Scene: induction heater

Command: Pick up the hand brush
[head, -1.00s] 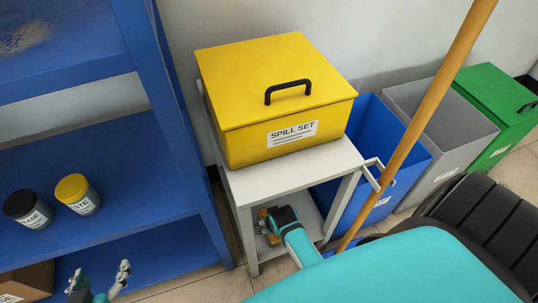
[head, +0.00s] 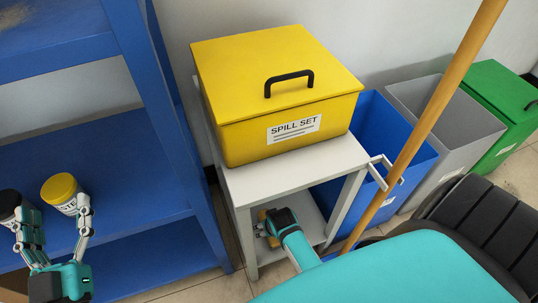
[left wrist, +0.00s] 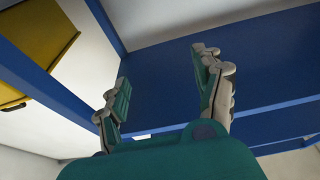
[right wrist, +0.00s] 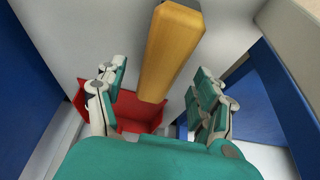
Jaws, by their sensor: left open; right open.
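A wooden handle (right wrist: 170,50), apparently that of the hand brush, shows in the right wrist view. It reaches between the spread fingers of my right gripper (right wrist: 160,73), with visible gaps on both sides. No bristles can be made out. In the head view my right gripper (head: 270,224) is inside the white cart's lower level, with a small tan piece (head: 263,215) of the same colour beside it. My left gripper (head: 54,212) is open and empty in front of the blue shelf, near two jars.
A red object (right wrist: 125,108) lies beyond the handle. The white cart (head: 235,184) carries a yellow spill set box (head: 260,140). A yellow-lidded jar (head: 60,190) and a black-lidded jar (head: 10,203) stand on the blue shelf (head: 140,180). A long wooden pole (head: 430,115) slants at right, before bins.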

